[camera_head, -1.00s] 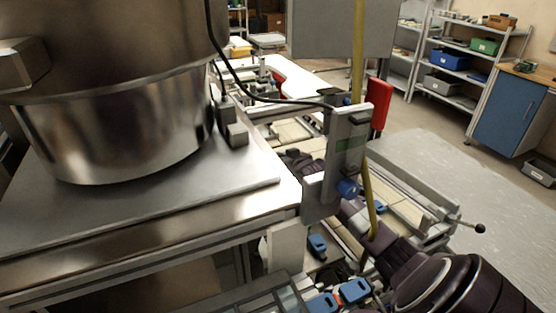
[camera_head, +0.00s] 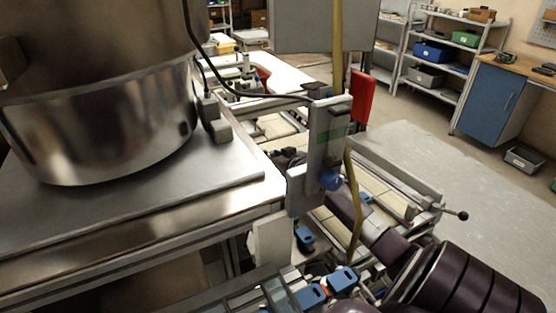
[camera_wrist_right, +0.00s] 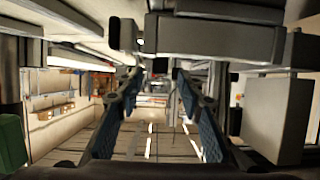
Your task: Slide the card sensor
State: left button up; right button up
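A grey upright bracket (camera_head: 326,150) with a green strip and a blue knob stands right of the steel table; a black cable runs to its top. It looks like the card sensor, but I cannot be sure. My right arm comes in from the lower right and passes behind this bracket. My right gripper (camera_head: 288,157) shows partly beyond it, its fingertips small and dark. In the right wrist view its two blue-padded fingers (camera_wrist_right: 157,78) are apart with nothing seen between them. A grey block (camera_wrist_right: 215,38) lies just above the fingers there. My left gripper is out of view.
A large steel drum (camera_head: 110,120) stands on the steel table (camera_head: 235,190) at left. A yellow strip (camera_head: 352,205) hangs beside the bracket. Blue clip-like pieces (camera_head: 343,279) lie low in front. A rail with a black knob (camera_head: 462,215) is at right. Open floor lies beyond.

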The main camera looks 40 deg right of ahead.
jog(key=shift+v, duration=2.9)
